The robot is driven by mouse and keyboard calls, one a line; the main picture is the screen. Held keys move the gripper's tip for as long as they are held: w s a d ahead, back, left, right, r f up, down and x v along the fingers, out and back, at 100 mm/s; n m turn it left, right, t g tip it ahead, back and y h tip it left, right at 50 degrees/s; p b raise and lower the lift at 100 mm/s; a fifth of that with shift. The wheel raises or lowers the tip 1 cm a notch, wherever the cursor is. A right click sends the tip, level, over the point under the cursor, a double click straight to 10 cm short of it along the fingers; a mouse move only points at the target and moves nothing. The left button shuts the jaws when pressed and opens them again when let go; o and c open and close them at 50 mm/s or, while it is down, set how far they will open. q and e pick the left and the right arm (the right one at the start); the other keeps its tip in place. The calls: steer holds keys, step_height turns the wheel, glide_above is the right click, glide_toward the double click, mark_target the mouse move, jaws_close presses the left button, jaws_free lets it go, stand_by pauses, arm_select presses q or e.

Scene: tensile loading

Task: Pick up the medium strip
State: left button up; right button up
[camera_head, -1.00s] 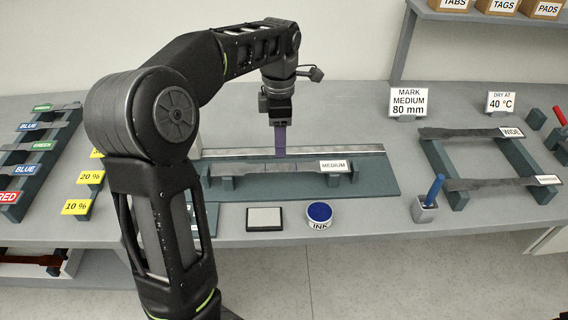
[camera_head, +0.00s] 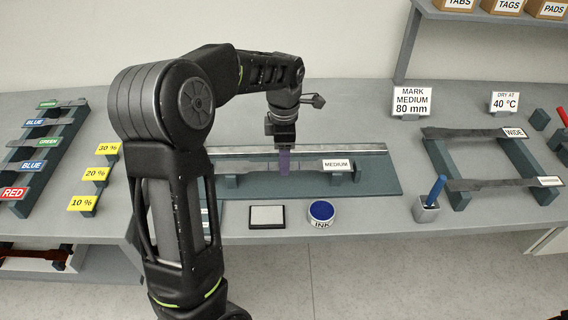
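My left arm hides the left end of the board. My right gripper is not in view.
An ink pad (camera_head: 267,217) and a blue INK pot (camera_head: 321,212) stand in front of the board. A cup (camera_head: 426,208) with a blue marker is to the right. A rack (camera_head: 448,176) holds the wide strip and another labelled strip. Coloured label racks stand at left.

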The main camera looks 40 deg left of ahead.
arm_select(q)
steer(key=shift+f, duration=0.5)
steer(key=shift+c, duration=0.4)
jaws_close()
stand_by(1.0)
